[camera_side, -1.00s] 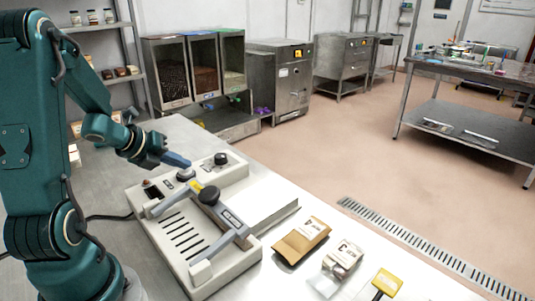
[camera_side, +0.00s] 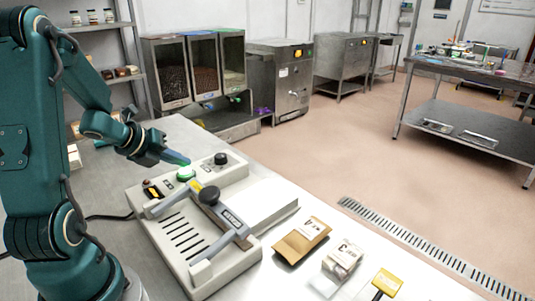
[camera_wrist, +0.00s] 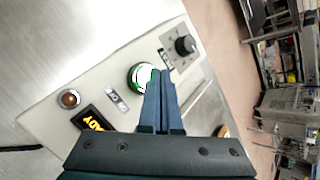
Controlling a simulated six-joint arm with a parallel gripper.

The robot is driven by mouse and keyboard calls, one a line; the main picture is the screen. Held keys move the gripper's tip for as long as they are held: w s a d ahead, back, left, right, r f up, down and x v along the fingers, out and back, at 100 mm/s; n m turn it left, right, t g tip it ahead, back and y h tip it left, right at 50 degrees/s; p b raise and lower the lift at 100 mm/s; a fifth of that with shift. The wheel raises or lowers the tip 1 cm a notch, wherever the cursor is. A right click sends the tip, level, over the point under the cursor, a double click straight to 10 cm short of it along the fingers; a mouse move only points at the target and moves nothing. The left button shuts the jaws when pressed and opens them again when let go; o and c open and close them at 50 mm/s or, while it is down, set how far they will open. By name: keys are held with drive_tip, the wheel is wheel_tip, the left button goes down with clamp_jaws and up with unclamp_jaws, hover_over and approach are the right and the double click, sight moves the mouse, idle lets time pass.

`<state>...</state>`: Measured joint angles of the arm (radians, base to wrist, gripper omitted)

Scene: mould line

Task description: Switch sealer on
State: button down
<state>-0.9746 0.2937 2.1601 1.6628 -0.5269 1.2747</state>
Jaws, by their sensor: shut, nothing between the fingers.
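The sealer (camera_side: 187,235) is a cream bench unit with a slotted bed and a grey sealing arm, on the steel table. Its round button (camera_side: 185,174) glows green; it also shows green in the wrist view (camera_wrist: 142,76). An orange-brown lamp (camera_wrist: 69,98) and a black knob (camera_wrist: 186,45) flank the button. My gripper (camera_side: 188,162) is shut and empty, its tips just above the button's edge; I cannot tell whether they touch it.
A brown pouch (camera_side: 302,239), a clear pouch (camera_side: 342,260) and a yellow-headed item (camera_side: 387,282) lie right of the sealer. A black cord (camera_side: 108,217) runs from its left side. Dispenser bins (camera_side: 190,75) stand behind the table.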

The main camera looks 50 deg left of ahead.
sight(181, 171)
drive_tip(key=shift+r, duration=3)
drive_tip(key=shift+a, duration=0.3)
wheel_tip(181, 171, up, 4)
drive_tip(key=s+a+n+g+y, duration=0.2)
drive_tip(key=n+y, duration=0.5)
drive_tip(key=n, duration=1)
drive_tip(key=s+d+f+n+h, duration=0.1)
drive_tip(key=s+d+n+h, duration=0.2)
drive_tip(key=d, duration=1)
drive_tip(key=s+d+f+n+g+h, duration=0.1)
drive_tip(key=s+d+n+h, duration=0.3)
drive_tip(key=d, duration=0.9)
drive_tip(key=shift+s+d+n+h, duration=0.15)
drive_tip(key=shift+s+n+h, duration=0.15)
drive_tip(key=shift+s+h, duration=0.5)
